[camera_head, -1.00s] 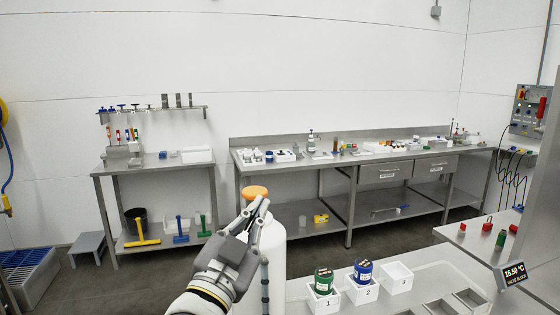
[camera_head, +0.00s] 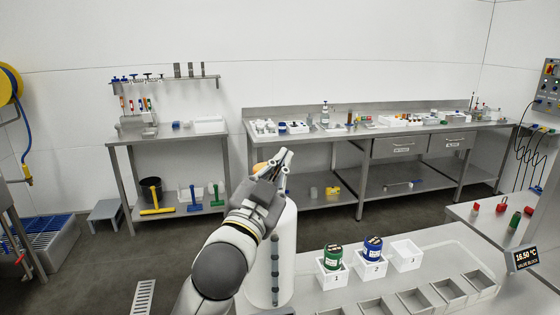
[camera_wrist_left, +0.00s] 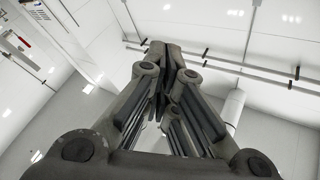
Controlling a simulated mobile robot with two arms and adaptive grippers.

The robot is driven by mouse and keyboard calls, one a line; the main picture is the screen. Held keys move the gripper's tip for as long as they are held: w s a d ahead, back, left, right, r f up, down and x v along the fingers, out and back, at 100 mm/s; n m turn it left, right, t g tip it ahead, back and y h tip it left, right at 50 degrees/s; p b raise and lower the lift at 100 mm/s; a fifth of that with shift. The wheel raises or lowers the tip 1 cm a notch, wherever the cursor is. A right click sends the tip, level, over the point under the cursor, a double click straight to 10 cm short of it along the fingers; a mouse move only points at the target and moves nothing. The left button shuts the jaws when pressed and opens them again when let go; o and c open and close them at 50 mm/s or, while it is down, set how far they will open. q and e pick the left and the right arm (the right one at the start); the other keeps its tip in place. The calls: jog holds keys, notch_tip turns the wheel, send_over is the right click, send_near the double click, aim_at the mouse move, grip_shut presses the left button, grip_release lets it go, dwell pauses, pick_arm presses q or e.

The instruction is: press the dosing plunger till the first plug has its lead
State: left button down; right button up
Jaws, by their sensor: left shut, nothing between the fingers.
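A white cylinder (camera_head: 286,240) stands in front of me with an orange knob (camera_head: 258,167) at its top, probably the dosing plunger. My left gripper (camera_head: 286,154) is shut and empty, tilted up, and hides most of the knob; I cannot tell whether they touch. In the left wrist view its fingers (camera_wrist_left: 166,50) are together, pointing toward the ceiling. A green plug (camera_head: 333,255) sits in white box 1 (camera_head: 334,280), and a blue plug (camera_head: 373,247) in white box 2 (camera_head: 371,270). White box 3 (camera_head: 406,257) looks empty. My right gripper is out of view.
Grey open trays (camera_head: 415,300) line the near worktop (camera_head: 445,236). Red and green parts (camera_head: 515,219) lie on a counter at right, by a display (camera_head: 524,257) reading 16.50 °C. A long steel bench (camera_head: 385,135) and a tool table (camera_head: 170,136) stand behind. Open floor lies between.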

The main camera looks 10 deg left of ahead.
pick_arm(q)
jog(key=w, duration=0.1)
jog(key=w+f+p, duration=0.1)
jog(key=w, duration=0.1)
jog(key=w+f+p, duration=0.1)
jog(key=w, duration=0.1)
jog(key=shift+a+f, duration=0.1)
jog(key=shift+a, duration=0.2)
jog(key=shift+f+b, duration=1.1)
jog(key=shift+f, duration=0.8)
